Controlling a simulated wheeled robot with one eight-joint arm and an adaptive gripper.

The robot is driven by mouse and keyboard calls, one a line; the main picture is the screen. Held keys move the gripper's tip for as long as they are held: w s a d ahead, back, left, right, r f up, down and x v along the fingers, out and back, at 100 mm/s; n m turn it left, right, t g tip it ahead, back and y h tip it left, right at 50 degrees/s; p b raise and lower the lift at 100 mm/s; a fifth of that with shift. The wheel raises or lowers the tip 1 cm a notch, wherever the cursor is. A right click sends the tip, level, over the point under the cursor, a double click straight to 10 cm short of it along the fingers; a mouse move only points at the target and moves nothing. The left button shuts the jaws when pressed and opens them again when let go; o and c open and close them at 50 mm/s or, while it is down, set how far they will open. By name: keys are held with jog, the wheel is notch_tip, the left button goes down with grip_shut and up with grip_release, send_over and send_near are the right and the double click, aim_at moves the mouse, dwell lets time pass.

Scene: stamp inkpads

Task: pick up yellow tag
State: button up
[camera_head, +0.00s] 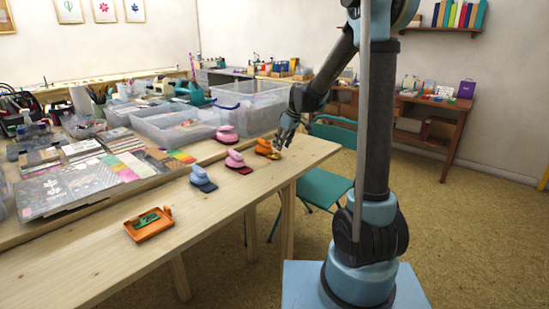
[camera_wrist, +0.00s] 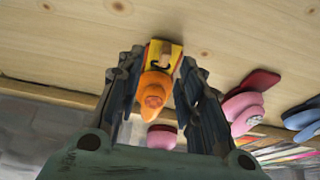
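A yellow tag (camera_wrist: 174,60) lies on the wooden table with an orange stamp (camera_wrist: 156,95) on it, in the wrist view. In the head view the orange stamp (camera_head: 264,146) is at the right end of the row of stamps, with the yellow tag (camera_head: 273,156) at its base. My gripper (camera_wrist: 160,62) is open, with one finger on each side of the tag and stamp and small gaps visible. In the head view my gripper (camera_head: 285,134) is just right of the stamp, low near the table edge.
Pink stamps (camera_head: 235,158) and (camera_head: 227,134) and a blue stamp (camera_head: 200,174) stand to the left. An orange tray (camera_head: 135,238) with a green piece lies nearer the front. Clear plastic bins (camera_head: 180,128) stand behind. The table's right end is bare.

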aim_at(278, 152)
jog(key=shift+s+x, duration=0.15)
jog(key=shift+x, duration=0.95)
jog(key=shift+s+x, duration=0.1)
jog(key=shift+x, duration=1)
grip_shut()
